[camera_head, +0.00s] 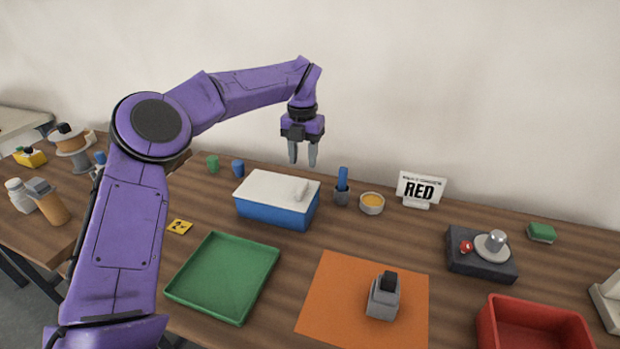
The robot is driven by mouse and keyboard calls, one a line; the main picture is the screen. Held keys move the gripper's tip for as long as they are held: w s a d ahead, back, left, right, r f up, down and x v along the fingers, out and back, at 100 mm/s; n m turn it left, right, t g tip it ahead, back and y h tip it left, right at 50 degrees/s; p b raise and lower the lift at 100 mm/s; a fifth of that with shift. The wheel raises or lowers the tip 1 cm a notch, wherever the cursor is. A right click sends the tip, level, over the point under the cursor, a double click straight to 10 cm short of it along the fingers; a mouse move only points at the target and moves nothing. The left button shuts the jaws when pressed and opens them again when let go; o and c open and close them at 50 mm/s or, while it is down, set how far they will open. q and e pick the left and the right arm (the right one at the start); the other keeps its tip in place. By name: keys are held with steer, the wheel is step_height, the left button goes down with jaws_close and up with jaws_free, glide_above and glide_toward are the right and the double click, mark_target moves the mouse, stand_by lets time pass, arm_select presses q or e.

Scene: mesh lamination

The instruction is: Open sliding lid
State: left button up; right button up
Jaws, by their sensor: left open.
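A blue box (273,214) with a white lid (268,187) stands on the table behind the green tray. The lid covers the top of the box, and a small pale raised handle (300,188) sits near its right end. My left gripper (303,163) is open and empty, pointing down. In the picture it is above and a little behind the box's right end, apart from the lid. The inside of the box is hidden. My right gripper does not show.
A green tray (175,289), an orange mat (330,327) with a grey device (383,299), and a red bin (487,325) lie in front. A blue-handled tool in a cup (342,193), a bowl (372,211) and a RED sign (420,178) stand right of the box.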

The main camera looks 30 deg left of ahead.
mark_target(302, 186)
arm_select(q)
steer(key=f+p, duration=0.1)
steer(key=f, duration=0.8)
steer(key=shift+s, duration=0.2)
steer(key=shift+a, duration=0.1)
jaws_close()
